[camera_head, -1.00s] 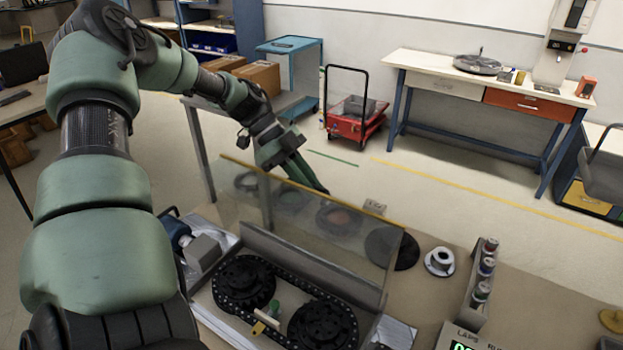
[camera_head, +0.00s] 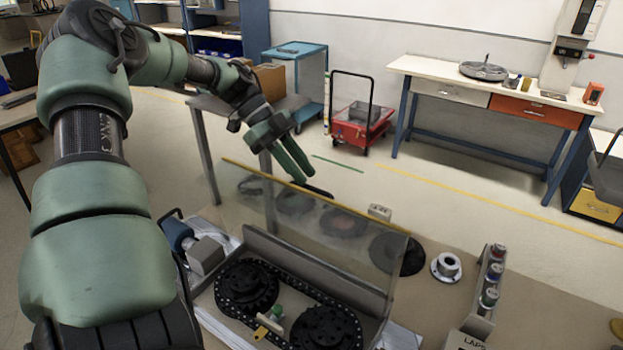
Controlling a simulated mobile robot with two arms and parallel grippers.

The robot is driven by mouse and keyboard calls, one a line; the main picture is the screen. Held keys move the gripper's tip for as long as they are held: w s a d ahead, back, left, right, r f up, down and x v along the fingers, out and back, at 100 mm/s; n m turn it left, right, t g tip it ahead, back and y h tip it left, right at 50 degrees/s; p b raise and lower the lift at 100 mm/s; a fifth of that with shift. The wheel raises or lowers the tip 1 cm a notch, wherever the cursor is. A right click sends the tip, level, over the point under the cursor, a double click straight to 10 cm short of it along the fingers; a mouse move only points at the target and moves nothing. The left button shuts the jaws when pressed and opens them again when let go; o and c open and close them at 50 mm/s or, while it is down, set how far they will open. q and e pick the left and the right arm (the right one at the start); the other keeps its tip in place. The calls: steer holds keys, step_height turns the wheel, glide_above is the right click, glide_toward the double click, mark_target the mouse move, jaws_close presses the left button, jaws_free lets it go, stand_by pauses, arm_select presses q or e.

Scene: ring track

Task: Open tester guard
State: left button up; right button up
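The tester (camera_head: 312,262) is a grey open-topped box on the bench, with two black sprockets (camera_head: 247,285) and a chain inside. Its guard (camera_head: 345,246) is a clear panel with a yellow top edge. It stands raised along the box's back wall, leaving the sprockets uncovered from above. My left gripper (camera_head: 306,178) is just beyond and above the guard's top edge, apart from it as far as I can see. Its two fingers point down to the right with a gap between them and hold nothing. My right gripper is not in view.
A blue motor (camera_head: 177,234) sits left of the tester. A black disc (camera_head: 410,256), a grey flanged hub (camera_head: 446,267) and a rack of small jars (camera_head: 488,290) stand to the right. Round parts show through the guard. A red cart (camera_head: 362,128) is on the floor behind.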

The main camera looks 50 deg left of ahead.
arm_select(q)
steer(key=v, duration=0.2)
steer(key=shift+a+r, duration=0.2)
stand_by(0.5)
